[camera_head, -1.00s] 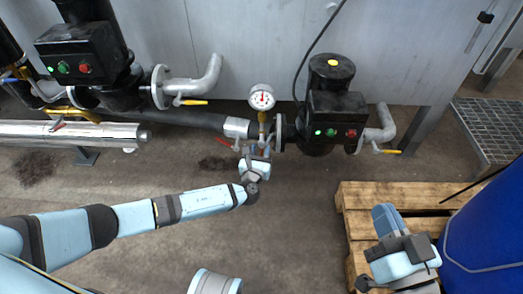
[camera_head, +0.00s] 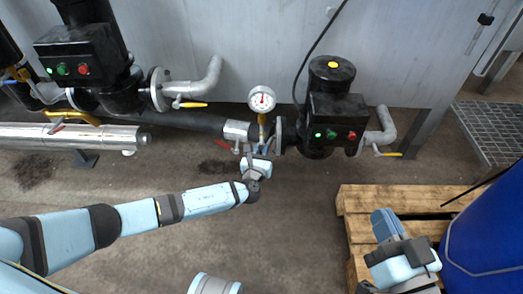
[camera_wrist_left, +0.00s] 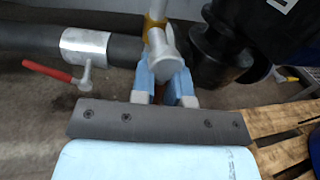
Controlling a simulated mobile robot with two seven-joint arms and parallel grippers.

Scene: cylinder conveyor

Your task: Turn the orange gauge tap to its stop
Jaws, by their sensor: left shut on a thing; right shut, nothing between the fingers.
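The round white gauge (camera_head: 262,99) stands upright on a yellow-orange stem (camera_head: 262,121) above the pipe. In the left wrist view the stem (camera_wrist_left: 155,24) runs into a silver valve body (camera_wrist_left: 163,45). My left gripper (camera_head: 262,152) is just below the gauge. In the left wrist view its two blue fingers (camera_wrist_left: 163,82) are shut on the orange gauge tap (camera_wrist_left: 159,94), of which only a sliver shows between them. The tap's exact angle is hidden. My right gripper (camera_head: 384,222) is shut and empty, above the pallet at the lower right.
A red-handled tap (camera_head: 222,143) is on the pipe just left; it also shows in the left wrist view (camera_wrist_left: 47,71). A black pump (camera_head: 332,100) stands close to the right. A wooden pallet (camera_head: 358,199) and a blue barrel (camera_head: 490,235) are at the right. Open floor lies in front.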

